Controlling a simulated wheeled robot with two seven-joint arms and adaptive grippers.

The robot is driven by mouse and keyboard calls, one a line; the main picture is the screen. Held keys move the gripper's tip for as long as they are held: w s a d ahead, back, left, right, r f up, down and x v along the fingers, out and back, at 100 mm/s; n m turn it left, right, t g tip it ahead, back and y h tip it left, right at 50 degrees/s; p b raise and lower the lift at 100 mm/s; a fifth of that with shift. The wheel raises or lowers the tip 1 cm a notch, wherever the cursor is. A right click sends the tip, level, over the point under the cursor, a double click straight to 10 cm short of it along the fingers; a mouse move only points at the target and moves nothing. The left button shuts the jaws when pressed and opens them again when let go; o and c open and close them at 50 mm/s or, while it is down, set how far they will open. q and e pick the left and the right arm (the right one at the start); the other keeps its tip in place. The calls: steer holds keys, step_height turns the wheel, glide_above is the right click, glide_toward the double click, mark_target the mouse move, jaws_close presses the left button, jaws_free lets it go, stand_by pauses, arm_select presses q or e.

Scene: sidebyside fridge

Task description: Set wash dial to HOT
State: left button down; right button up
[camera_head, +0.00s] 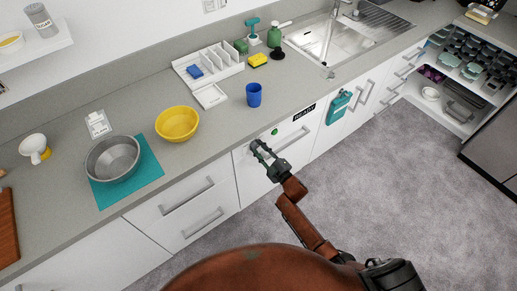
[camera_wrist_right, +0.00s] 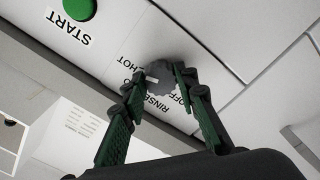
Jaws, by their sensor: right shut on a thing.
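The wash dial (camera_wrist_right: 172,74) is a dark grey round knob on the white dishwasher front in the right wrist view. Labels around it read HOT, RINSE and OFF; another between HOT and RINSE is mostly hidden. A short white mark on the dial points left, toward that partly hidden label between HOT and RINSE. My right gripper (camera_wrist_right: 159,84) has its two green-padded fingers on either side of the dial, shut on it. In the head view my right gripper (camera_head: 261,150) is at the dishwasher's upper left front and covers the dial. My left gripper is not in view.
The green START button (camera_wrist_right: 77,7) is beside the dial, left of it in the wrist view. A READY display (camera_head: 304,113) and a bar handle (camera_head: 293,139) are on the same front. The counter above holds a blue cup (camera_head: 254,95) and a yellow bowl (camera_head: 177,123). The floor (camera_head: 400,190) is clear.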

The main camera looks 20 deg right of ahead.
steer(key=o, duration=1.2)
steer(key=shift+c, duration=0.2)
steer(key=shift+s, duration=0.1)
steer(key=v, duration=1.2)
steer(key=shift+f, duration=0.1)
